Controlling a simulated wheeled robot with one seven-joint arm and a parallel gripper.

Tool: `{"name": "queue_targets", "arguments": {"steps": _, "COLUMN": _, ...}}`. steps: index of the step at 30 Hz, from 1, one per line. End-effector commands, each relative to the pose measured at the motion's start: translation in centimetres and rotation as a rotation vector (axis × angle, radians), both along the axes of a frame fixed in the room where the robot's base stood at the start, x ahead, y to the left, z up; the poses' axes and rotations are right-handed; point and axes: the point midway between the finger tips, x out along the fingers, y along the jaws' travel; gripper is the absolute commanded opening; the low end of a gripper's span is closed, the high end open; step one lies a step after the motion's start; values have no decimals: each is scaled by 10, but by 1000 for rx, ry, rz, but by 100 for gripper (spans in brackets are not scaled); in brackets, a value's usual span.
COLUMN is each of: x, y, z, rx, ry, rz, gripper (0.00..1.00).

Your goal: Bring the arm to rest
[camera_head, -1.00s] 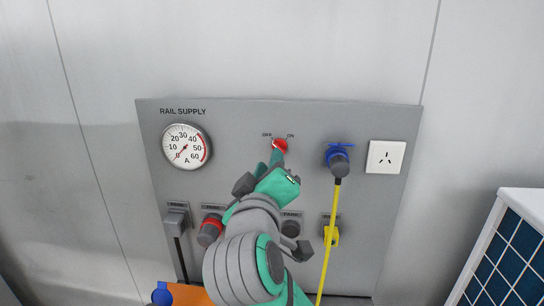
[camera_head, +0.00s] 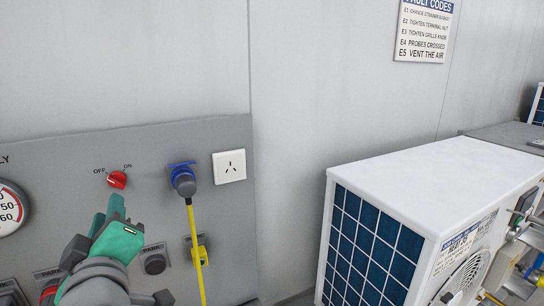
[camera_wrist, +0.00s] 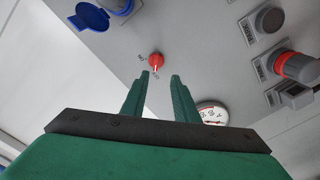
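My gripper (camera_head: 112,208) is in front of the grey rail supply panel (camera_head: 80,150), at the lower left of the head view. In the wrist view its two green fingers (camera_wrist: 162,78) stand apart with nothing between them. The red OFF/ON knob (camera_head: 117,179) is just above the fingertips in the head view. It also shows just past the fingertips in the wrist view (camera_wrist: 156,60), and a gap seems to separate them. I cannot tell the knob's setting for sure. My arm is still raised and stretched toward the panel.
A blue socket holds a grey plug (camera_head: 185,186) with a yellow cable (camera_head: 197,250). A white unit with a blue grille (camera_head: 430,190) stands at the right. A dial gauge (camera_head: 10,208) is at the left edge.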

Motion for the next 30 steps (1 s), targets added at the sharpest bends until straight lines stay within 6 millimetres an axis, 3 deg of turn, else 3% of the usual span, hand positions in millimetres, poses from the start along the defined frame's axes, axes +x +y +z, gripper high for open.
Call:
{"name": "queue_targets", "arguments": {"steps": 6, "x": 25, "y": -12, "z": -56, "rx": 106, "ry": 89, "rz": 1, "gripper": 27}}
{"name": "queue_targets", "arguments": {"steps": 15, "x": 44, "y": -37, "z": -139, "rx": 267, "ry": 192, "rz": -25, "gripper": 27}}
{"name": "queue_targets", "arguments": {"steps": 23, "x": 46, "y": -70, "z": -213, "rx": 393, "ry": 267, "rz": -84, "gripper": 27}}
{"name": "queue_targets", "arguments": {"steps": 30, "x": 33, "y": -108, "z": -281, "rx": 496, "ry": 321, "rz": -160, "gripper": 27}}
